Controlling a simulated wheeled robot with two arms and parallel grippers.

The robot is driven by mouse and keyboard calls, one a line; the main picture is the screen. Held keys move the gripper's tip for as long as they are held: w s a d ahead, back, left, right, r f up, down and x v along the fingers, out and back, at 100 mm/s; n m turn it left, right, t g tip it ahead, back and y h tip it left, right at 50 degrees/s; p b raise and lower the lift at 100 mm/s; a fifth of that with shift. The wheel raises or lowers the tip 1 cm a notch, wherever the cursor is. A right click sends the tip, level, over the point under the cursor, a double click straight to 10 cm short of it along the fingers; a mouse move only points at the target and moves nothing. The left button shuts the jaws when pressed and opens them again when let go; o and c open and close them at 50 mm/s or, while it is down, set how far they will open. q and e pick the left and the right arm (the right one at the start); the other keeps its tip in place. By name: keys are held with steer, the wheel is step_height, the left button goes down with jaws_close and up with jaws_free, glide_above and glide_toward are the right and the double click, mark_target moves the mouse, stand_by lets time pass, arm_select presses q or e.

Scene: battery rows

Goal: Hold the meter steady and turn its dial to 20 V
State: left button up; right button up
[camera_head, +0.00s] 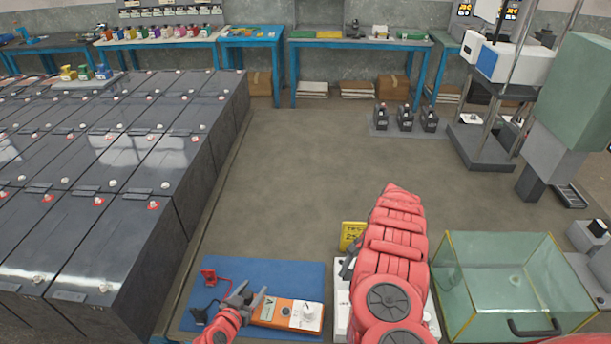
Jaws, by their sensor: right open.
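The orange meter (268,312) lies on a blue mat (285,274) at the bottom centre, with a white dial part (305,316) at its right end. My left gripper (253,289) is at the meter's left end, its two dark fingers spread apart. I cannot tell whether a finger touches the meter. A red clip and a black clip with leads (209,277) lie on the mat's left side. My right arm covers the area right of the mat. Only a dark part of my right gripper (348,266) shows beside it, apart from the meter; the gripper is open.
A yellow sign (352,234) and a white device (341,300) are partly hidden by my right arm. A glass tank (512,290) stands at right. Black battery cells (110,190) fill the left. The middle floor is clear.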

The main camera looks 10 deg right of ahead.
arm_select(q)
steer(key=shift+o, duration=0.8)
steer(key=shift+s+a, duration=0.1)
steer(key=shift+s+a, duration=0.2)
steer(key=shift+s, duration=0.1)
steer(key=v, duration=1.1)
steer(key=shift+r, duration=0.2)
arm_select(e)
steer(key=shift+r, duration=0.1)
